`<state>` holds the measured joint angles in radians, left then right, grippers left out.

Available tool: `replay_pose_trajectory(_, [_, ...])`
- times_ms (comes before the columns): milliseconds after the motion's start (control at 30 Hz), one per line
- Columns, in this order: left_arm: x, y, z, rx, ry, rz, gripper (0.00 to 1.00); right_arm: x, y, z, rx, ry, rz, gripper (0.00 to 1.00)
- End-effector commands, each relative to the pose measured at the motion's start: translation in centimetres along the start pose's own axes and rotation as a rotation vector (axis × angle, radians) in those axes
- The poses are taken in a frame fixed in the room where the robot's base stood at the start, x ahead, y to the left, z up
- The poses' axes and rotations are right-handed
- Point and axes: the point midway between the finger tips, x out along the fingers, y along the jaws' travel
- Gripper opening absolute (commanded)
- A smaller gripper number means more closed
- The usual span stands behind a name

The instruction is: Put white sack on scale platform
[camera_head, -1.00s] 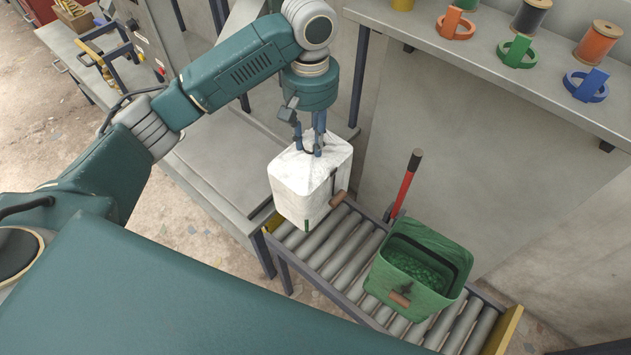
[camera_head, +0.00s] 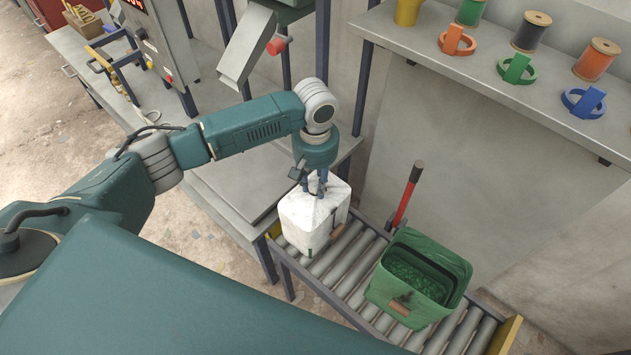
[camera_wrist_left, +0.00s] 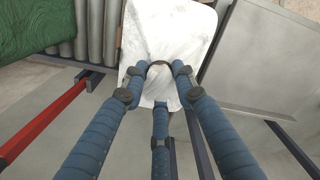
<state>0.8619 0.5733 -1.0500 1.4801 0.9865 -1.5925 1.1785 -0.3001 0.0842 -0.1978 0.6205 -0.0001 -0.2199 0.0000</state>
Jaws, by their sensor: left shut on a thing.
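The white sack (camera_head: 309,222) is upright at the left end of the roller conveyor (camera_head: 343,275). My left gripper (camera_head: 320,190) is shut on its gathered top from above. The left wrist view shows the gripper's fingers (camera_wrist_left: 160,66) closed over the white sack (camera_wrist_left: 140,40). I cannot tell whether the sack's bottom touches the rollers. A flat grey metal plate (camera_head: 225,187), which looks like the scale platform, lies left of the sack, partly hidden by my arm. It also shows at the right of the left wrist view (camera_wrist_left: 265,60). My right gripper is not in view.
A green open sack (camera_head: 415,300) with green contents stands on the rollers to the right. A red handle (camera_head: 407,195) rises behind it. A shelf (camera_head: 500,85) with spools and coloured holders is at upper right. A grey chute (camera_head: 247,45) hangs above the plate.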

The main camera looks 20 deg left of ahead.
Motion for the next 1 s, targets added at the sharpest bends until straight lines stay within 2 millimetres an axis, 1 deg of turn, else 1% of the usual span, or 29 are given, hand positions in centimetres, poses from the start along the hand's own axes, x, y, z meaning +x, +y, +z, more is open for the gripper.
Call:
replay_pose_trajectory(267, [-0.1,0.1,-0.1,0.000,0.002,0.003,0.00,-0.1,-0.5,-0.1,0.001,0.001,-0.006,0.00])
replay_pose_trajectory(300, [0.2,0.1,0.0,0.000,0.000,0.001,0.29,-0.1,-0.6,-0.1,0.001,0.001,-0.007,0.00])
replay_pose_trajectory(400, [0.2,0.0,0.0,0.000,0.000,0.001,0.46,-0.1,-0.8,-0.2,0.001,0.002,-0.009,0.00])
replay_pose_trajectory(667, [0.1,0.0,0.0,0.000,0.000,0.001,0.46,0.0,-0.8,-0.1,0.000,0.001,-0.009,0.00])
replay_pose_trajectory(767, [-0.3,0.1,0.0,0.001,0.000,0.001,0.46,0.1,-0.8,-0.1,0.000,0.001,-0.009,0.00])
replay_pose_trajectory(867, [-1.5,0.1,0.0,0.002,0.001,0.003,0.46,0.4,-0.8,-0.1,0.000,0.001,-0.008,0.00])
replay_pose_trajectory(1000, [-4.3,0.2,-0.1,0.001,0.003,0.004,0.46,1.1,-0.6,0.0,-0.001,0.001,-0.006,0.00])
